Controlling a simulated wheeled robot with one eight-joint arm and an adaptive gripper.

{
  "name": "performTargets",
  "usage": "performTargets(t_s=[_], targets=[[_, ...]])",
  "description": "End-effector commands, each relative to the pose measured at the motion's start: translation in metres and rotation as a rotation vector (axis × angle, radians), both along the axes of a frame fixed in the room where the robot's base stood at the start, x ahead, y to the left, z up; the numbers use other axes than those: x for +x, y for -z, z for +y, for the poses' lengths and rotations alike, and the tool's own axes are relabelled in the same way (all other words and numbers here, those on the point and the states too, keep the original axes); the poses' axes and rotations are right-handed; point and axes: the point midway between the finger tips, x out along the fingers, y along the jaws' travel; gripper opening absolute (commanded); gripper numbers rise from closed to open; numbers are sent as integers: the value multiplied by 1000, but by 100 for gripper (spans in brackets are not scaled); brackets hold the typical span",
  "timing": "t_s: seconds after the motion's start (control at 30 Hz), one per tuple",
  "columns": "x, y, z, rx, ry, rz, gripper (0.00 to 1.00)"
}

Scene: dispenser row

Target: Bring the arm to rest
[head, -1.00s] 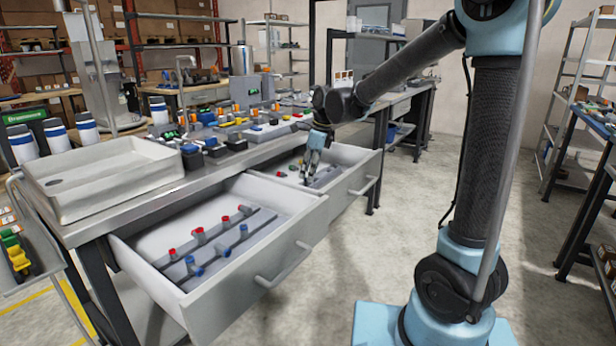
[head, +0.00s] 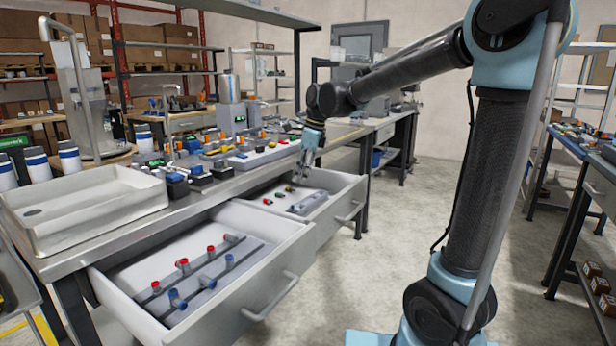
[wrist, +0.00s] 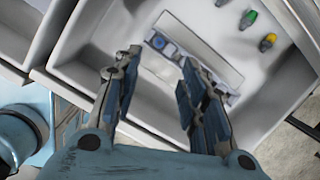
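My gripper (head: 305,170) hangs on my arm above the far open drawer (head: 347,208). In the wrist view its two fingers (wrist: 152,92) stand apart with nothing between them, so it is open and empty. Below the fingers, in the drawer (wrist: 130,128), lies a grey holder strip (wrist: 210,68) with blue parts in it. A green part (wrist: 248,18) and a yellow part (wrist: 267,42) lie near the drawer wall. The fingertips look apart from these parts.
The near drawer (head: 280,262) is also open, with red-topped and blue parts in grey strips. A white tray (head: 90,222) and several small devices stand on the bench. A shelf rack (head: 570,105) and a dark table (head: 590,170) are at right. Floor between is clear.

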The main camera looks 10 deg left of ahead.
Motion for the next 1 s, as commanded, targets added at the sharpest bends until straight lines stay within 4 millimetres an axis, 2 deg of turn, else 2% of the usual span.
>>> performTargets(t_s=[0.07, 0.17, 0.47, 0.7, 1.0], targets=[[-1, 0, -9, -2, -15, -8, 39], [-5, 2, -32, -12, -73, -35, 39], [-37, 17, -140, -78, -380, -161, 39], [-77, 40, -215, -148, -643, -241, 39], [-135, 84, -290, -244, -978, -308, 39]])
